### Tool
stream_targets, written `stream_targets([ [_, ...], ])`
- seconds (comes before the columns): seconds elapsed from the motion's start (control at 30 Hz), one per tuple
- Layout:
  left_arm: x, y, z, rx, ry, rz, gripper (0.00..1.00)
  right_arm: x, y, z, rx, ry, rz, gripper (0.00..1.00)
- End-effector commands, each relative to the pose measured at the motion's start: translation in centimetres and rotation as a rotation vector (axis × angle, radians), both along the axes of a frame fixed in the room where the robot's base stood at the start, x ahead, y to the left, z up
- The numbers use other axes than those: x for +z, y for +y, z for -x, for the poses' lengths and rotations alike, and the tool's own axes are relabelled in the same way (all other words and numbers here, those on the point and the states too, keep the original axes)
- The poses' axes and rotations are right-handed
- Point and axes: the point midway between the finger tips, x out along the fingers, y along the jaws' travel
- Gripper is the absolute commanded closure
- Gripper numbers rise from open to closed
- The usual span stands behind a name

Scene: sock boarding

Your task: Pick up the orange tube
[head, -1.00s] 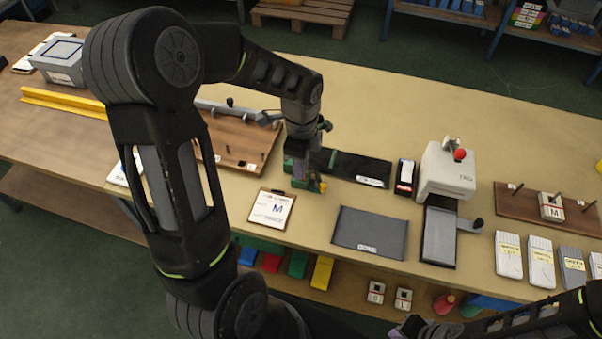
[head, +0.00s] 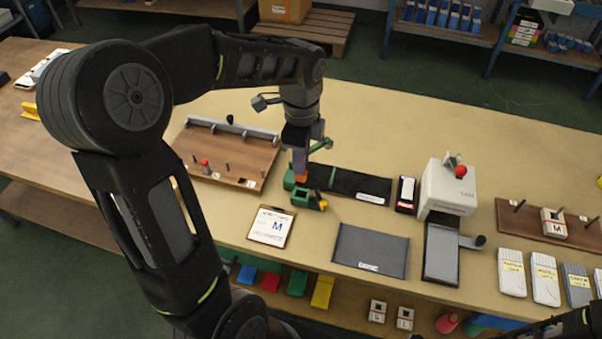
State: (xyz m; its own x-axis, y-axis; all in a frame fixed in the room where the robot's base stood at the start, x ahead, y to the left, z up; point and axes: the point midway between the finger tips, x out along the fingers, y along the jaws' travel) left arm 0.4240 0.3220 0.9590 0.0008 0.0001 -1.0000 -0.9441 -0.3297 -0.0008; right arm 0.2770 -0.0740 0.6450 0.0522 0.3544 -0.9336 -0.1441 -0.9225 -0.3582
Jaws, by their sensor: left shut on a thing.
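The orange tube (head: 300,179) shows as a small orange piece directly below the fingers of my left gripper (head: 299,170). My left gripper points down and is shut on the tube; its fingers hide most of it. The tube is just above a small green holder (head: 303,197) with a yellow part on its right side. I cannot tell whether the tube's lower end is clear of the holder. My right gripper is out of view; only part of my right arm shows at the lower right edge.
A black mat (head: 350,184) lies right of the holder, and a clipboard card marked M (head: 271,226) in front. A wooden pegboard (head: 228,153) is at left. A grey mat (head: 370,250) and a white press (head: 448,188) stand at right. The back of the table is clear.

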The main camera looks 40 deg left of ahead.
Motion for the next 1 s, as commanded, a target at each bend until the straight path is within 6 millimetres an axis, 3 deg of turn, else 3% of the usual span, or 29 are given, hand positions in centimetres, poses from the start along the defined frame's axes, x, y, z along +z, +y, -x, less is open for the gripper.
stream_targets([
  [0.2,1.6,0.0,0.0,-0.001,0.000,0.000,1.00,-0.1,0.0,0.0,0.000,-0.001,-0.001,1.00],
  [0.83,1.6,-0.1,0.0,0.006,0.001,0.000,1.00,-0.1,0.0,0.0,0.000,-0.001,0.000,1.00],
  [1.0,1.2,-1.0,-1.1,0.104,0.002,0.002,1.00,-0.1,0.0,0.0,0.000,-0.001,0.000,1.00],
])
